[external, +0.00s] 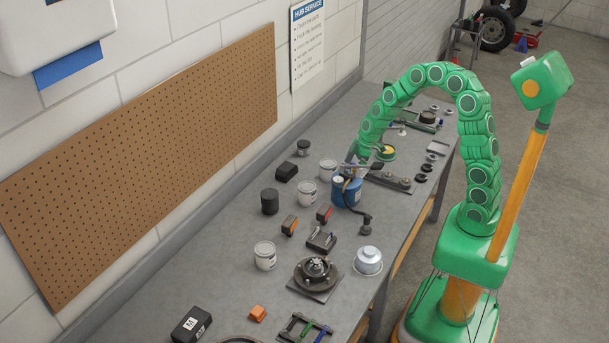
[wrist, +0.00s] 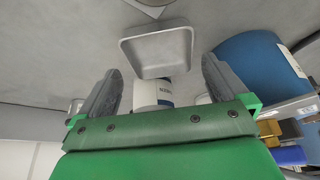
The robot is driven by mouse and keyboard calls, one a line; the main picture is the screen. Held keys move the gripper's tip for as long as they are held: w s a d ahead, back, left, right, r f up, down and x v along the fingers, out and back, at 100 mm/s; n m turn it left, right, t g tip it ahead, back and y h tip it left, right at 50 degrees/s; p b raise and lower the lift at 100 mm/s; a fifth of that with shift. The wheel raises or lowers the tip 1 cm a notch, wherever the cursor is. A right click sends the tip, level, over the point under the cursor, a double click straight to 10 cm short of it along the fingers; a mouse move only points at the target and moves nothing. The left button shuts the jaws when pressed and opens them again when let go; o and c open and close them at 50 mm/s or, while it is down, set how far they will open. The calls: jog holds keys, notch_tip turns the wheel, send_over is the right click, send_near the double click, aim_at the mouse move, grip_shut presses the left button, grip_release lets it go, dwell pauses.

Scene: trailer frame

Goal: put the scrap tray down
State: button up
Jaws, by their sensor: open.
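The scrap tray (wrist: 158,50) is a shallow grey metal pan with sloping sides, in the wrist view just past my fingertips. My gripper (wrist: 162,72) is open, with one dark finger at either side of the tray's near end. I see no finger clearly pressed on it. I cannot tell whether the tray rests fully on the bench. In the external view my gripper (external: 361,170) is low over the bench beside the blue can (external: 346,194). The tray is not clearly made out there, being small or hidden by my arm.
The grey bench (external: 222,270) is crowded. A hub (external: 317,270) sits nearer the camera. A pegboard (external: 150,150) lines the wall.

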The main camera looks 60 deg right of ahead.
jog(key=shift+x, duration=1.9)
jog(key=c, duration=0.9)
jog(key=shift+r, duration=0.55)
jog(key=d, duration=0.2)
jog(key=d+r, duration=0.1)
jog(key=d, duration=0.1)
jog(key=shift+d, duration=0.1)
notch_tip(320, 180, up, 13)
jog(key=shift+f, duration=0.1)
